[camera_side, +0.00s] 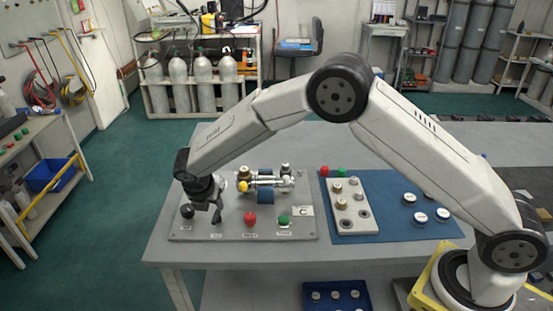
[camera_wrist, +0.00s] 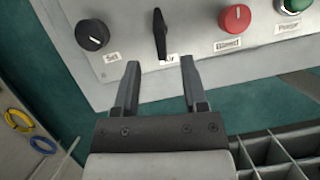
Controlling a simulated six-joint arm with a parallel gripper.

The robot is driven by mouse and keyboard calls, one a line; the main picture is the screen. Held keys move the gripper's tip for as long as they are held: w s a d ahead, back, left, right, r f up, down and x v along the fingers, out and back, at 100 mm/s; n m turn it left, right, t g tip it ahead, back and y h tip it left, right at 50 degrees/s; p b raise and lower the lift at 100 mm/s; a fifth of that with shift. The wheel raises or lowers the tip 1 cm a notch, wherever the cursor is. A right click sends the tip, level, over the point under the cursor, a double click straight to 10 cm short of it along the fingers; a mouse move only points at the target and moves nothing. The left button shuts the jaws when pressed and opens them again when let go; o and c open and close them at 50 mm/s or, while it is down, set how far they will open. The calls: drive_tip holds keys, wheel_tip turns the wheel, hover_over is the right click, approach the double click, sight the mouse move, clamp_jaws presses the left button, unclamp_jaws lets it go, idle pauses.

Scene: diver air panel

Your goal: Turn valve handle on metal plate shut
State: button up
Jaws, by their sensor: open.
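The metal plate (camera_wrist: 190,72) lies on the table; it also shows in the side view (camera_side: 305,232). The black valve handle (camera_wrist: 160,34) is a narrow lever on the plate, lying nearly up and down in the wrist view above a small label. My gripper (camera_wrist: 160,66) is open and empty, its fingers spread to either side of the handle's line. The fingertips appear short of the handle in the picture; I cannot tell their height above the plate. In the side view my gripper (camera_side: 213,207) is over the plate's left part and partly hides the handle.
A round black knob (camera_wrist: 92,34) sits left of the handle, with a red knob (camera_wrist: 235,17) and a green knob (camera_wrist: 293,5) to its right. Brass and pipe fittings (camera_side: 265,180) rise behind. A blue mat (camera_side: 385,230) with caps lies to the right.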

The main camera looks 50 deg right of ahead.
sight(216, 214)
drive_tip(key=shift+x, duration=2.65)
clamp_jaws()
